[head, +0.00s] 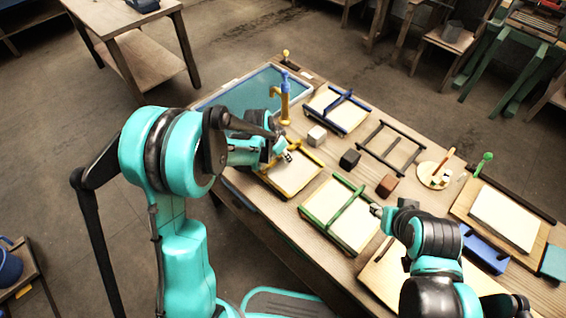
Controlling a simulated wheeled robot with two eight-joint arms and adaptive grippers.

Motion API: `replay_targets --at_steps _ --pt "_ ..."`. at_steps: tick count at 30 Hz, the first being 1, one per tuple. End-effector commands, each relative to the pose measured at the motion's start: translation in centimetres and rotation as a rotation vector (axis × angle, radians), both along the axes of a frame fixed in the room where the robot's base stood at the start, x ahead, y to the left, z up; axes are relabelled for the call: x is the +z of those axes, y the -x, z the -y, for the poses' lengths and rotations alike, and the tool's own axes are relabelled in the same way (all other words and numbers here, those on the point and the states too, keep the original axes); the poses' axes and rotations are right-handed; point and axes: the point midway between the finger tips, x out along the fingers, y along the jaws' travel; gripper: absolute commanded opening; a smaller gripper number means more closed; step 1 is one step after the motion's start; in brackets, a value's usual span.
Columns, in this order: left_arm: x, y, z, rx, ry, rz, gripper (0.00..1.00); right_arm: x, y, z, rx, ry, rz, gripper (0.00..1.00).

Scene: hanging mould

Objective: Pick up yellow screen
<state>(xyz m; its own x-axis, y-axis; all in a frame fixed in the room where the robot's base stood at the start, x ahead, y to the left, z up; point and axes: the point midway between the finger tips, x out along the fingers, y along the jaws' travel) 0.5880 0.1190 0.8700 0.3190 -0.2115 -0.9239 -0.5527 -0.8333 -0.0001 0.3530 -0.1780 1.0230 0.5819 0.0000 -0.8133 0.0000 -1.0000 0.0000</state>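The yellow screen (298,179), a pale sheet with a yellow frame and crossbar, lies on the wooden table left of the middle. My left gripper (285,156) is over its upper left part and hides some of the frame and bar. I cannot tell whether its fingers touch the bar or are closed on it. My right gripper (377,210) is at the right edge of the green screen (333,226), apart from the yellow screen. Its fingers are too small to read.
A blue basin (235,92) with a brass tap (284,98) is behind my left gripper. A blue screen (328,117), a black frame (413,153) and white (317,135), black (350,158) and brown (386,185) blocks lie nearby. A board with paper (504,219) is at right.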

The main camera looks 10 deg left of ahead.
Motion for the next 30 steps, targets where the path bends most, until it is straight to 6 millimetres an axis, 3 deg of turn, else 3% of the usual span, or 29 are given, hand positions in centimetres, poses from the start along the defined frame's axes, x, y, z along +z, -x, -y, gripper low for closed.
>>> replay_targets --at_steps 1,3,16,20,24,30 --pt "0.0 0.0 0.0 0.0 0.0 0.0 0.11 0.0 0.0 0.0 0.0 0.0 0.0 0.4" --pt "0.0 0.0 0.0 0.0 0.0 0.0 0.0 0.0 0.0 0.0 0.0 0.0 0.0 0.4" --pt "0.5 0.0 0.0 0.0 0.0 0.0 0.0 0.2 0.0 0.0 0.0 0.0 0.0 0.4" --pt "1.7 0.0 0.0 0.0 0.0 0.0 0.0 0.8 0.0 0.0 0.0 0.0 0.0 0.4" --pt "4.3 0.0 0.0 0.0 0.0 0.0 0.0 2.0 0.0 0.0 0.0 0.0 0.0 0.4" --pt "7.0 1.7 4.2 -0.006 0.0 0.001 0.0 3.3 0.0 0.0 0.0 0.0 0.0 0.4"
